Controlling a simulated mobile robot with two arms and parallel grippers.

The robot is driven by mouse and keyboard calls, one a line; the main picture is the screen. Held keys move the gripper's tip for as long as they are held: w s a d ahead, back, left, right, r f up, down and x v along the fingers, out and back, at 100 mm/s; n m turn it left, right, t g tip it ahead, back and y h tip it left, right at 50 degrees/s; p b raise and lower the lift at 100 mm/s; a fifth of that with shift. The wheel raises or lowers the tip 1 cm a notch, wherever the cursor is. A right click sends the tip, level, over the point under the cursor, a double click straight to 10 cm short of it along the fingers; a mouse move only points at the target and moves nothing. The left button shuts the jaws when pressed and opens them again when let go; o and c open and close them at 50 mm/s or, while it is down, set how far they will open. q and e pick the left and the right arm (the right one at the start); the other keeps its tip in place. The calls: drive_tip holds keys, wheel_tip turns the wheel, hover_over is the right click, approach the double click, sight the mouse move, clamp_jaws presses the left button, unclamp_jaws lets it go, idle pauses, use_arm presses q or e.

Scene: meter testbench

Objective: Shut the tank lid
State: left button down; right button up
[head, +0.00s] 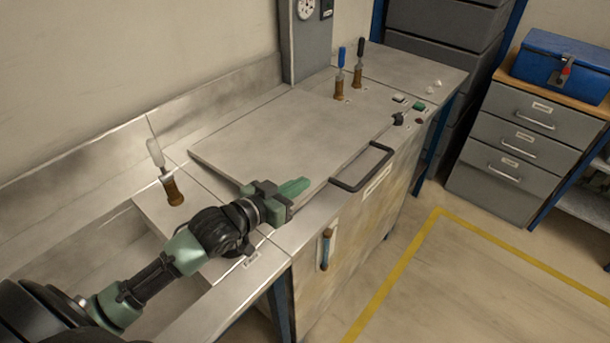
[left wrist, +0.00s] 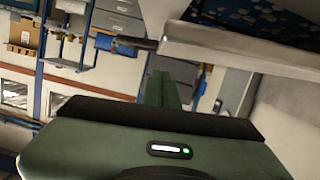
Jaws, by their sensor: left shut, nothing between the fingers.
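The tank lid (head: 280,135) is a broad flat grey metal plate on the bench, lying close to level. Its left edge stands out above the bench top; I cannot tell how wide any gap under it is. A black bar handle (head: 362,168) sticks out at its front edge. My left gripper (head: 294,187) is at the lid's front left corner, its green fingers shut and empty, left of the handle. They cover part of that corner. In the left wrist view the fingers (left wrist: 164,90) are together, beside a pale plate edge (left wrist: 240,48). Contact is unclear. My right gripper is not in view.
Clamps with brown bases stand at the left (head: 173,190) and back (head: 339,85). A gauge panel (head: 306,35) rises at the back wall. A green button (head: 419,106) and a black knob (head: 398,118) are right of the lid. Floor in front is clear.

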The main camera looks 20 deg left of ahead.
sight(318, 185)
use_arm(q)
drive_tip(key=shift+w+r+p, duration=0.25)
drive_tip(key=shift+r+p, duration=0.15)
drive_tip(key=shift+p, duration=0.2)
drive_tip(key=shift+n, duration=0.7)
drive_tip(key=w+d+p, duration=0.1)
drive_tip(key=w+r+p, duration=0.1)
drive_tip(key=w+p, duration=0.1)
drive_tip(key=w+d+r+p, duration=0.1)
drive_tip(key=w, duration=0.1)
drive_tip(key=shift+w+d, duration=0.2)
drive_tip(key=shift+d, duration=0.1)
drive_tip(key=w+d+r+h+p, duration=0.1)
drive_tip(key=w+d+r+p, duration=0.1)
drive_tip(key=w+d+p, duration=0.3)
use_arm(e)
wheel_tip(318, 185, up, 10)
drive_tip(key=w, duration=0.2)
use_arm(q)
drive_tip(key=w+d+f+b, duration=0.6)
drive_tip(key=w+b, duration=0.3)
drive_tip(key=b, duration=0.3)
drive_tip(key=shift+d+f, duration=0.25)
drive_tip(key=shift+f, duration=0.05)
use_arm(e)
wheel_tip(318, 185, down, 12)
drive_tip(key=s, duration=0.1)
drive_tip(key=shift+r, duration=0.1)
